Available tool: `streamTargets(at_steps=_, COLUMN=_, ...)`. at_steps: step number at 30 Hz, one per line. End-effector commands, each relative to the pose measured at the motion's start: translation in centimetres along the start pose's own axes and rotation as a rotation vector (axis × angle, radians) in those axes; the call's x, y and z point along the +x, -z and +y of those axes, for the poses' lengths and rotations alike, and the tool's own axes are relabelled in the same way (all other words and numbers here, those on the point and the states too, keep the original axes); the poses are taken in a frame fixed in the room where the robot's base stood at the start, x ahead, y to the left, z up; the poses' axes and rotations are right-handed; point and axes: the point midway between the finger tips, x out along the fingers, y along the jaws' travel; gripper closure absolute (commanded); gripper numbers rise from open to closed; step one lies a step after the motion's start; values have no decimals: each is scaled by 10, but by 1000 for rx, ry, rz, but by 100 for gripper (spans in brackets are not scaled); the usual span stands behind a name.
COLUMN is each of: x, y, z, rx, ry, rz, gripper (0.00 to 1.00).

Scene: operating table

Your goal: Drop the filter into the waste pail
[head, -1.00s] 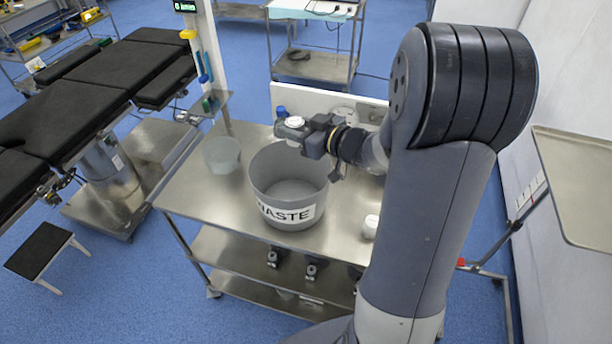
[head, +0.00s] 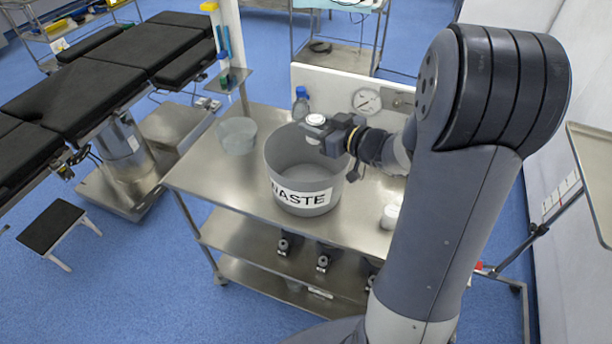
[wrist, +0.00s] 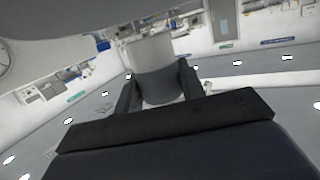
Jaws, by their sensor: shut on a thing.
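The grey waste pail (head: 301,197) stands on the steel table with its WASTE label facing me. My gripper (head: 318,131) reaches in from the right over the back part of the pail's opening. It is shut on the filter (head: 322,121), whose white round top shows between the fingers in the head view. In the wrist view the filter (wrist: 155,78) is a pale grey and white cylinder between the two dark fingers. The pail's inside looks empty where I can see it; the gripper hides part of the back rim.
A translucent tub (head: 238,137) stands left of the pail on the steel table (head: 205,172). A blue-capped bottle (head: 301,104) is behind the pail, near a round gauge (head: 367,101). A small white jar (head: 391,214) stands to the right. The table's front left is clear.

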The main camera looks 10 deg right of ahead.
Motion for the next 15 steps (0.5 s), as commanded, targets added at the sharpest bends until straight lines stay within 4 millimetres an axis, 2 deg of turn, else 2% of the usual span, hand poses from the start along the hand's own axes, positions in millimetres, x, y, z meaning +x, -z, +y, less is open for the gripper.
streamTargets(at_steps=2, x=0, y=0, z=0, rx=0, ry=0, rz=0, gripper=84)
streamTargets(at_steps=3, x=0, y=0, z=0, rx=0, ry=0, rz=0, gripper=61)
streamTargets(at_steps=12, x=0, y=0, z=0, rx=0, ry=0, rz=0, gripper=37)
streamTargets(at_steps=15, x=0, y=0, z=0, rx=0, ry=0, rz=0, gripper=37)
